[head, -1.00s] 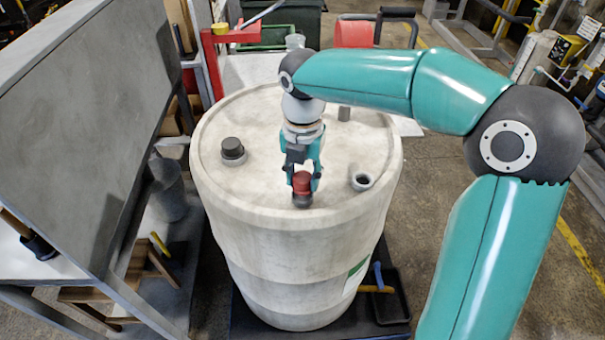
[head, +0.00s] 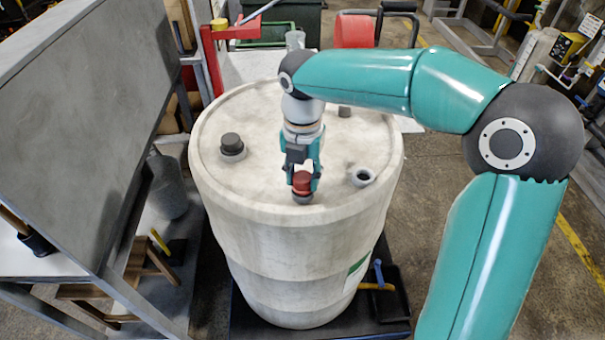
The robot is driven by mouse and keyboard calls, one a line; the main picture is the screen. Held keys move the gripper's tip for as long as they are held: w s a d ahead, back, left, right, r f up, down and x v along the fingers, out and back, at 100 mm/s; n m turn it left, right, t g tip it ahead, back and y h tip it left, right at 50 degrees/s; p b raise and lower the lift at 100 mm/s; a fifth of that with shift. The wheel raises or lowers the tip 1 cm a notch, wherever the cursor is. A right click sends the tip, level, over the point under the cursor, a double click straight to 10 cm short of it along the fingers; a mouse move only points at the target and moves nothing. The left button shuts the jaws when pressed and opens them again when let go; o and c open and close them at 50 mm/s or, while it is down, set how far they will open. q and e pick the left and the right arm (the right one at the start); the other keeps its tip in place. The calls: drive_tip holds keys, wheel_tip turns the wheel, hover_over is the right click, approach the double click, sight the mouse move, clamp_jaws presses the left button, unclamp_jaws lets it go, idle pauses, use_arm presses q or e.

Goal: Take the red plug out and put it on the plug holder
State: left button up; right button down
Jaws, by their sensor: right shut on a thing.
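The red plug (head: 302,181) is at the near part of the drum's top. My right gripper (head: 302,184) points down from above and is shut on the red plug, a finger on each side. A dark round part shows just under the red; I cannot tell whether it belongs to the plug or to a seat on the lid. An open grey ring-shaped hole (head: 362,176) is to the right of the gripper. I cannot tell for sure which thing is the plug holder; a small grey post (head: 344,112) stands at the back of the lid. My left gripper is not in view.
The big pale drum (head: 290,250) stands on a dark base. A dark cap (head: 232,145) sits on the lid's left. A grey slanted panel (head: 80,120) rises close on the left. A red frame (head: 210,60) stands behind.

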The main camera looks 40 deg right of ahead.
drive_tip(key=shift+f+b, duration=0.4)
drive_tip(key=shift+f, duration=0.2)
drive_tip(key=c, duration=0.6)
unclamp_jaws()
drive_tip(key=shift+c, duration=0.5)
drive_tip(key=shift+r, duration=0.1)
wheel_tip(320, 180, up, 7)
drive_tip(key=p, duration=0.6)
drive_tip(key=shift+p, duration=0.35)
